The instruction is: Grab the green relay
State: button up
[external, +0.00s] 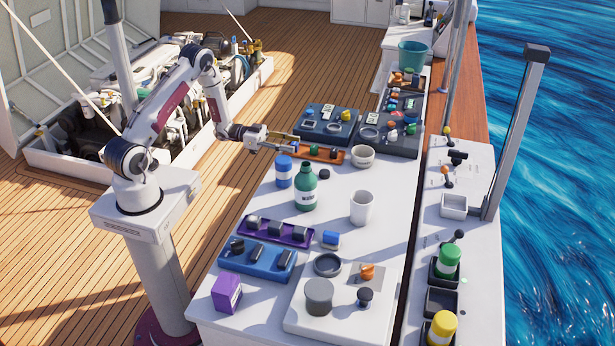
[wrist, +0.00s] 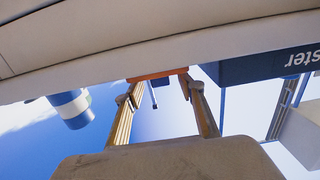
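My gripper (external: 296,144) is at the left end of a shallow orange tray (external: 342,159) on the white worktop. Its fingers are spread apart, with nothing visibly clamped between them. The tray holds small dark blocks, one of which looks dark green (external: 314,151); I cannot tell for certain that it is the green relay. In the wrist view my gripper (wrist: 158,91) shows two separated fingers, with the orange tray edge (wrist: 158,75) beyond their tips. No green block shows there.
A blue-and-white can (external: 284,172) and green bottle (external: 305,190) stand in front of the tray. A white bowl (external: 363,156) is to its right. Dark panels (external: 325,124) lie behind. A purple tray (external: 262,231) with dark blocks is nearer. Clear worktop surrounds the white cup (external: 361,207).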

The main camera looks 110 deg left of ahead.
aim_at(314, 150)
jog(key=shift+w, duration=1.3)
jog(key=shift+w, duration=0.1)
jog(key=shift+w+r, duration=0.1)
jog(key=shift+w, duration=2.45)
grip_shut()
